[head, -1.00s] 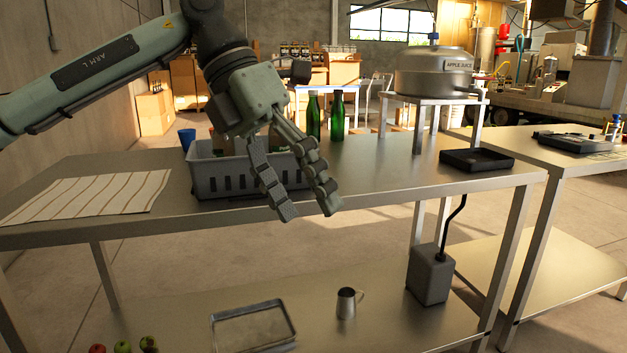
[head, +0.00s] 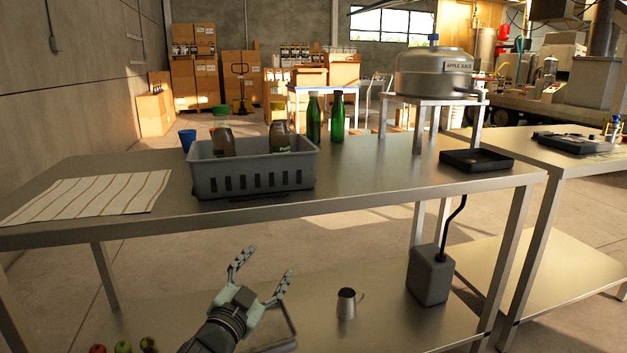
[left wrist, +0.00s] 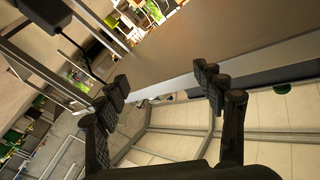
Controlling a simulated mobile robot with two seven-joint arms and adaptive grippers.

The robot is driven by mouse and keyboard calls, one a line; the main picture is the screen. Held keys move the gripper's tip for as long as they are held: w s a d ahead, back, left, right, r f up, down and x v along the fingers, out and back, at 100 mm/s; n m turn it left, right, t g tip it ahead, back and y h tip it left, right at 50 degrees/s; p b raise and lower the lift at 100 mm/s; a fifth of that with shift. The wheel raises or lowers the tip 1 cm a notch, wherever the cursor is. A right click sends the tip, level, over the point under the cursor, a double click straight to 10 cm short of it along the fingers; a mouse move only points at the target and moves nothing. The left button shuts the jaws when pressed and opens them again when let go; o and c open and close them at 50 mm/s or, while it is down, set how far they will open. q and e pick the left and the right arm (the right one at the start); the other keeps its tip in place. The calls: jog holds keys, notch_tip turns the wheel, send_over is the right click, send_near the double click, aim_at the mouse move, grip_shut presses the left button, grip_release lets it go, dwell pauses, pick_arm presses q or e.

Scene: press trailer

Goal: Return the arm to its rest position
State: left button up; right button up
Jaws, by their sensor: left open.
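My left gripper (head: 262,269) is low in the head view, in front of the table's front edge and over the lower shelf in the picture. Its two fingers are spread apart with nothing between them. In the left wrist view the open fingers (left wrist: 165,88) also show empty, with the edge of a metal surface beyond them. The upper part of my left arm is out of the head view. My right gripper is not in view.
A grey basket (head: 255,178) holding bottles stands on the metal table (head: 360,165), near a striped cloth (head: 90,195) and green bottles (head: 337,118). A steel tank (head: 433,72) stands on a stand. The lower shelf (head: 385,325) holds a metal jug (head: 346,303).

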pick_arm(q)
jog(key=s+a+f+n+g+y, duration=0.2)
jog(key=s+a+f, duration=0.15)
jog(key=f, duration=0.45)
jog(key=s+a+f+n+g+y, duration=0.1)
jog(key=s+a+f+g, duration=0.2)
jog(key=f, duration=0.4)
jog(key=s+a+f+n+g+y, duration=0.1)
jog(key=s+a+f+n+y, duration=0.1)
jog(key=s+a+f, duration=0.45)
jog(key=s+a+f+n+g, duration=0.1)
jog(key=s+f+g, duration=0.3)
jog(key=s+f, duration=0.4)
jog(key=s+a+f+n+g+y, duration=0.1)
jog(key=s+f+g, duration=0.3)
jog(key=s+f, duration=0.5)
jog(key=s+a+n, duration=0.1)
jog(key=s, duration=0.4)
jog(key=shift+s+a+y, duration=0.2)
jog(key=shift+a+y, duration=0.1)
jog(key=shift+a, duration=0.05)
